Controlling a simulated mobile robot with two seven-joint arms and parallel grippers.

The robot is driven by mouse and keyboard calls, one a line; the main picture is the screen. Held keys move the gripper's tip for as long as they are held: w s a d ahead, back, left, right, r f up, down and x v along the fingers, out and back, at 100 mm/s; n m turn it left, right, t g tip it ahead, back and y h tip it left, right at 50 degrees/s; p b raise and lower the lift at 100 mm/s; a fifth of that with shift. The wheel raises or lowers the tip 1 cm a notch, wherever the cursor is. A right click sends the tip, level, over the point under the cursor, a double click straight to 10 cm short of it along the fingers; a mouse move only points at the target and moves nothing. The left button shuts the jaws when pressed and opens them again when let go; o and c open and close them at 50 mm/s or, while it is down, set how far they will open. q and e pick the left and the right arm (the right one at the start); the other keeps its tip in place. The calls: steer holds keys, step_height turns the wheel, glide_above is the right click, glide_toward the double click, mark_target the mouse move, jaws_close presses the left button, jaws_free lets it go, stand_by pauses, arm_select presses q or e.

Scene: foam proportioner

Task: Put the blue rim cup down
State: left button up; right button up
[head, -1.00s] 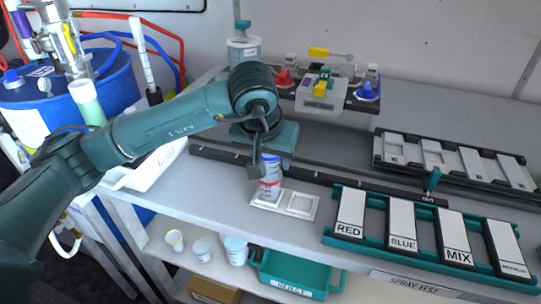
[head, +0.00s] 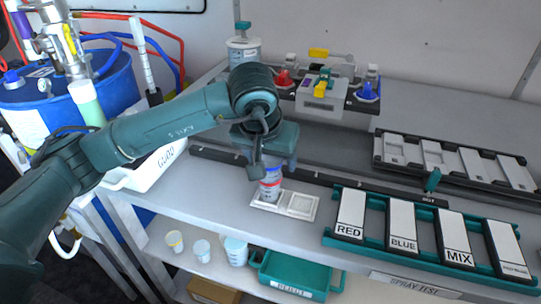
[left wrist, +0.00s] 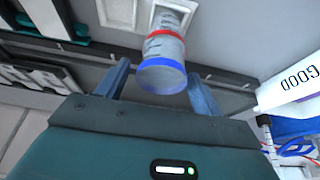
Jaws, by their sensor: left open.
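The blue rim cup (head: 273,170) is clear with a blue band round its top. It sits upright, nested in a clear cup with a red band (head: 269,184), on a two-square white pad (head: 299,205). In the left wrist view the blue rim (left wrist: 162,73) is nearest me and the red band (left wrist: 165,33) lies beyond it. My left gripper (head: 266,168) is open, its fingers on either side of the blue rim cup, with gaps showing in the left wrist view (left wrist: 160,88). The lower cup's base is partly hidden. My right gripper is not in view.
A teal rack with RED, BLUE and MIX plates (head: 402,225) lies right of the pad. A black rail (head: 330,178) runs behind it. A white GOOD bin (head: 150,170) stands left. Small cups (head: 203,250) and a REJECT tray (head: 290,272) are on the lower shelf.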

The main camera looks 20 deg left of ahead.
arm_select(q)
steer(key=v, duration=1.2)
steer(key=shift+r+b, duration=0.3)
steer(key=shift+b, duration=0.1)
steer(key=shift+s, duration=0.1)
